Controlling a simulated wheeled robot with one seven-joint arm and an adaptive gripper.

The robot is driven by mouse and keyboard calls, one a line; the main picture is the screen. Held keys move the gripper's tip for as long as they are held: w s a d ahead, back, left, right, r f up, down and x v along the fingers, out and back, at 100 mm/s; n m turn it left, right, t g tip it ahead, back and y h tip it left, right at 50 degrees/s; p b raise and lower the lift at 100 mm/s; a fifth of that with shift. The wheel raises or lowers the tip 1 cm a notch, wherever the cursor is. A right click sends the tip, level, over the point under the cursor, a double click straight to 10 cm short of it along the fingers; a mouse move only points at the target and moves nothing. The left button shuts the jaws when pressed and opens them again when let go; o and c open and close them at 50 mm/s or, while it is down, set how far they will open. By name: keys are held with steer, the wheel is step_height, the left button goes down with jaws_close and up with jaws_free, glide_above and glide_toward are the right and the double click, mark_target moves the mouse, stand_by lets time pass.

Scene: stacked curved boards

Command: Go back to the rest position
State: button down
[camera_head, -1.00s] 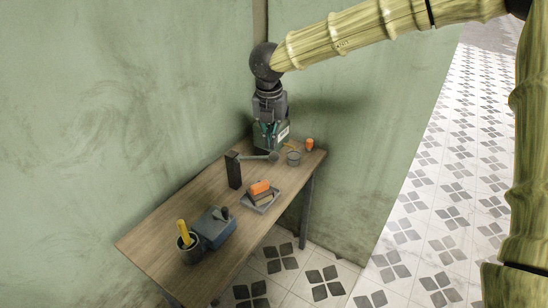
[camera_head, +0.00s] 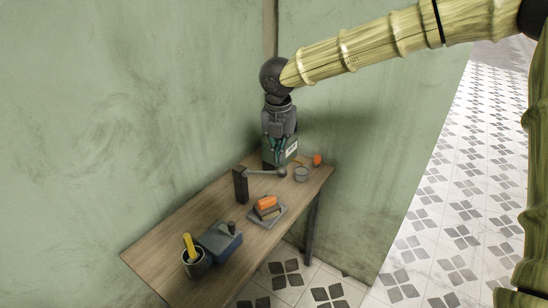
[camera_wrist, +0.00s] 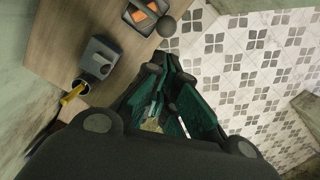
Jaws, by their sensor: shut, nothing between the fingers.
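In the wrist view my gripper's dark fingers with teal inner faces (camera_wrist: 170,72) fill the middle.
Green walls stand close behind; tiled floor lies open at right.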

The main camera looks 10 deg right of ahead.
steer(key=s+d+f+n+t+h+b, duration=0.15)
steer(key=s+f+n, duration=0.35)
steer(key=f, duration=0.6)
steer(key=s+d+f+n+h, duration=0.1)
steer(key=s+d+f+n, duration=0.2)
steer(key=f+n, duration=0.65)
steer(key=s+d+f+n+t+h, duration=0.1)
steer(key=s+d+f+n, duration=0.3)
steer(key=f, duration=0.8)
steer(key=s+f+n+g+y, duration=0.1)
steer(key=s+f+n, duration=0.3)
steer(key=s+n, duration=0.3)
steer(key=s+f+n+g+y+b, duration=0.1)
steer(key=s+f+n, duration=0.4)
steer(key=s, duration=0.8)
steer(key=s+f+n+g+y+b, duration=0.1)
steer(key=s+f+n+y, duration=0.1)
steer(key=s+f+n, duration=0.3)
steer(key=s+n, duration=0.4)
steer(key=s, duration=0.1)
steer(key=shift+s+f+n+g, duration=0.2)
steer(key=shift+s+n+g, duration=0.1)
steer(key=shift+n+g, duration=0.05)
steer(key=c, duration=2.2)
jaws_free()
